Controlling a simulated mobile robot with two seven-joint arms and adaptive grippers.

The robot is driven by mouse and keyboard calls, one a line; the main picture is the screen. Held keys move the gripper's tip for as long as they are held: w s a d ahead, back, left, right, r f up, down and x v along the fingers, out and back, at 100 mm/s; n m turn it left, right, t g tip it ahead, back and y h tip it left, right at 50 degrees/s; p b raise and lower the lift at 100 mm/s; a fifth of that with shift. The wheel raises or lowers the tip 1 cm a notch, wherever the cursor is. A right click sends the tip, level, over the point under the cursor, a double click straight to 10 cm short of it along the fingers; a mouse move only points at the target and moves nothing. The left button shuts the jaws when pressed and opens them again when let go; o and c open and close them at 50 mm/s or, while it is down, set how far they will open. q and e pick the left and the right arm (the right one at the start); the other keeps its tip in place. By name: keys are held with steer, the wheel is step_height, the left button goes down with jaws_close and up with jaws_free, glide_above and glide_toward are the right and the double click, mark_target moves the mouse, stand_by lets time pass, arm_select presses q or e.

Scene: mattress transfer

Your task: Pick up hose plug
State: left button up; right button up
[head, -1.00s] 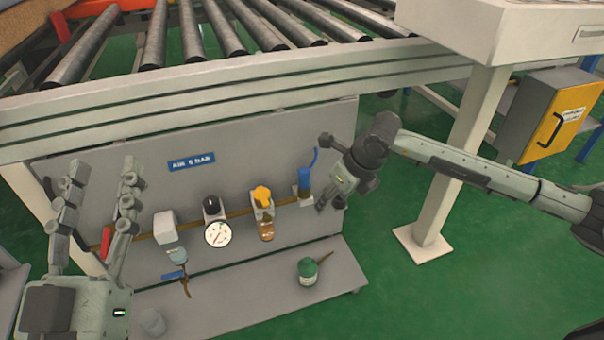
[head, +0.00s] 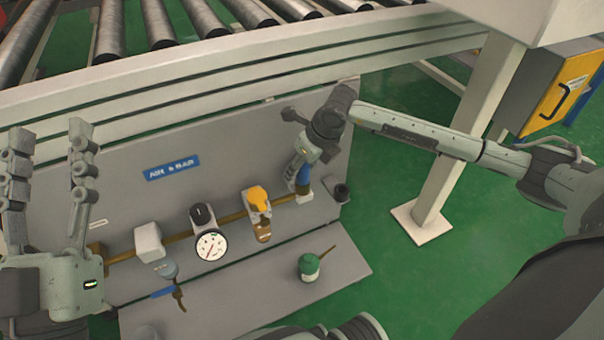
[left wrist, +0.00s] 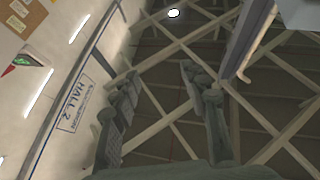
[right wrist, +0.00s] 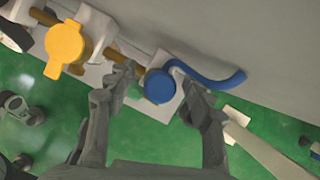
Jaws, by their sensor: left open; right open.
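The blue hose plug (head: 304,176), with a short curved blue hose, is upright at the right end of the brass air line, partly hidden by my right gripper in the head view. In the right wrist view its round blue top (right wrist: 159,86) lies between the two fingers of my right gripper (right wrist: 160,84). The fingers are open, one on each side; whether they touch it I cannot tell. My left gripper (head: 50,135) is open, empty and raised at the left of the head view, fingers up. The left wrist view shows its fingers (left wrist: 162,85) against the ceiling.
A grey panel (head: 110,185) carries a pressure gauge (head: 211,245) and a yellow valve (head: 258,198). A green can (head: 309,266) stands on the low shelf (head: 345,268). A roller conveyor (head: 160,25) is above; a white post (head: 470,130) stands at right. A dark cylinder (head: 341,193) is beside the plug.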

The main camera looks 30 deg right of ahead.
steer(key=shift+x, duration=1.5)
steer(key=shift+w, duration=0.1)
steer(key=shift+c, duration=0.4)
steer(key=shift+r, duration=0.1)
jaws_close()
